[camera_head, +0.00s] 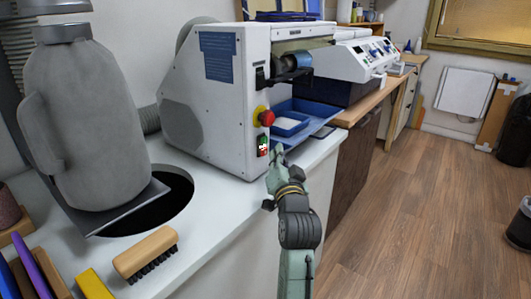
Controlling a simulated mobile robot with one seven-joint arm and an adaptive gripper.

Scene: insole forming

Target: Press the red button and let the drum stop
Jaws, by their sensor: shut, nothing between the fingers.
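A red mushroom button (266,118) on a yellow base sits on the front edge of the white machine (225,112). Below it is a small switch plate (263,146) with green and red parts. A drum (290,62), grey-blue, shows at the upper front of the machine; one picture does not tell whether it turns. My gripper (277,152) is shut and empty. In the picture its tip lies just right of the switch plate and below the mushroom button. I cannot tell whether it touches the machine.
Blue trays (290,124) stand right of the machine front. A brush (146,252) lies at the near left.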

